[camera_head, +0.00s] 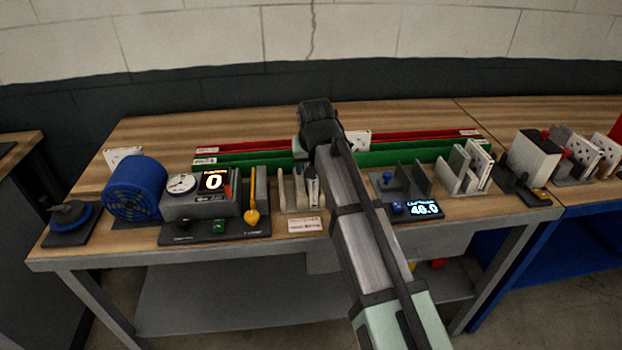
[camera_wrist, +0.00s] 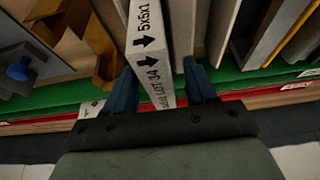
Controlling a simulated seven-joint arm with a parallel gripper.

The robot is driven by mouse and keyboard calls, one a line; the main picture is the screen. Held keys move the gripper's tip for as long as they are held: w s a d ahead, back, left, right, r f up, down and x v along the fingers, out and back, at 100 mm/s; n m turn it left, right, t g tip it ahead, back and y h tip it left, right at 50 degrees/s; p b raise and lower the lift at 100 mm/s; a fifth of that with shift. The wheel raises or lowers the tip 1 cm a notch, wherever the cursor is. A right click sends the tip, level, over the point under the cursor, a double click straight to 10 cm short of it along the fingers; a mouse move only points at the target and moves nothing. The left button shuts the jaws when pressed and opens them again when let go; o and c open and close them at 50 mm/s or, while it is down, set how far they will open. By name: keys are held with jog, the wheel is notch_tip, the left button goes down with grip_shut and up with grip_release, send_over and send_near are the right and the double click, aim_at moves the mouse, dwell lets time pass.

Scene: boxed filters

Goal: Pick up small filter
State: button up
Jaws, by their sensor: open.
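A narrow white boxed filter (camera_wrist: 148,50) marked "5x5x1" with black arrows and a lot number stands on edge in the wrist view. My gripper (camera_wrist: 160,88) is open, with one blue finger on each side of the filter's near end. A small gap shows at the right finger; at the left finger I cannot tell whether it touches. In the head view my dark wrist is over the back of the table and my fingers are hidden. A slotted rack (camera_head: 285,190) with thin upright pieces stands left of my arm there.
Green (camera_head: 410,154) and red strips run along the table's back. A gauge box (camera_head: 200,205) and a blue fan (camera_head: 134,190) stand left. A scale display (camera_head: 424,208) and a rack of white boxes (camera_head: 466,165) stand right. Grey dividers flank the filter closely.

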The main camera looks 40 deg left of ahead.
jog(key=shift+c, duration=0.3)
grip_shut()
jog(key=shift+r, duration=0.15)
dwell(0.3)
notch_tip(320, 180, up, 9)
jog(key=shift+r, duration=0.15)
jog(key=shift+w+d+r, duration=0.15)
jog(key=shift+w+r, duration=0.1)
jog(key=w+d+r, duration=0.3)
jog(key=w+d, duration=0.3)
jog(key=shift+r, duration=0.15)
